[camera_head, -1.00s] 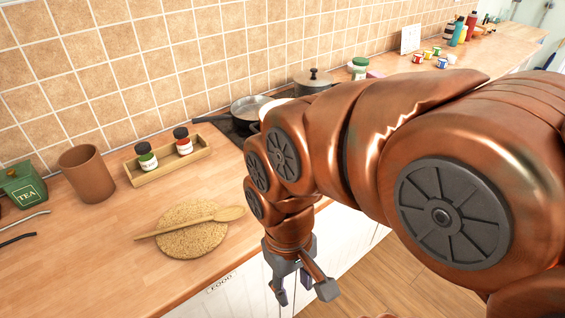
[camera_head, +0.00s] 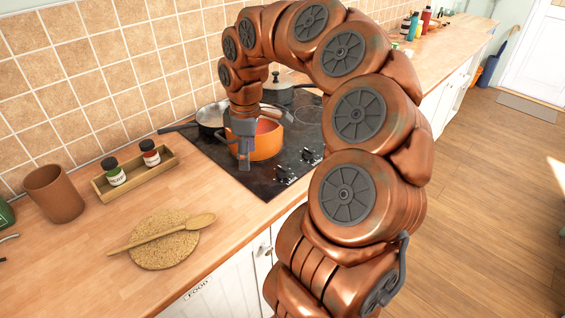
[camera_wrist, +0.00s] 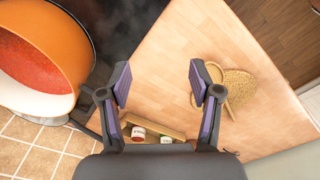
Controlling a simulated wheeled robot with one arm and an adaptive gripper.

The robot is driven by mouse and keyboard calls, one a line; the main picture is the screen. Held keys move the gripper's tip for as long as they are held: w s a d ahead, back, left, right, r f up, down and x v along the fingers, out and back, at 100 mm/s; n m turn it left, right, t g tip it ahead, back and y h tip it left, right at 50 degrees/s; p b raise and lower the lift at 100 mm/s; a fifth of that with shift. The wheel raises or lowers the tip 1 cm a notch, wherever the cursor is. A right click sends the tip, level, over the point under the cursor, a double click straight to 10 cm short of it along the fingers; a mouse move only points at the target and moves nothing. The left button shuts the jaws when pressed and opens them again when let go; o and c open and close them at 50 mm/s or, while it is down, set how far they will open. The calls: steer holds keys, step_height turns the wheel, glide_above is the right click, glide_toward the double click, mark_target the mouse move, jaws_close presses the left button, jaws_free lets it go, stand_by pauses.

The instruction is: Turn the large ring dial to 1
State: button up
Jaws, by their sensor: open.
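Dark dials (camera_head: 283,173) sit at the front right corner of the black stovetop (camera_head: 257,181) in the head view. They are small here, so I cannot tell which is the large ring dial or read any numbers. My gripper (camera_head: 244,160) points down at the front left side of the orange pot, left of the dials and apart from them. In the wrist view my gripper (camera_wrist: 160,82) is open, with nothing between its fingers. The dials do not show in that view.
The orange pot (camera_head: 267,144) stands on the stove beside my gripper; it also shows in the wrist view (camera_wrist: 75,40). A pan (camera_head: 209,117) and lidded pot (camera_head: 277,92) stand behind. A cork mat (camera_head: 170,248) with a wooden spoon and a jar tray (camera_head: 163,166) lie left.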

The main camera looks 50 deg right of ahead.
glide_above(282, 168)
step_height(282, 168, down, 4)
steer(key=shift+r+p, duration=0.1)
steer(key=shift+p, duration=0.25)
steer(key=shift+s+d+f, duration=0.1)
steer(key=shift+s+f, duration=0.05)
steer(key=shift+f, duration=0.6)
steer(key=shift+f+p, duration=1.05)
steer(key=shift+f, duration=2.1)
steer(key=c, duration=1.1)
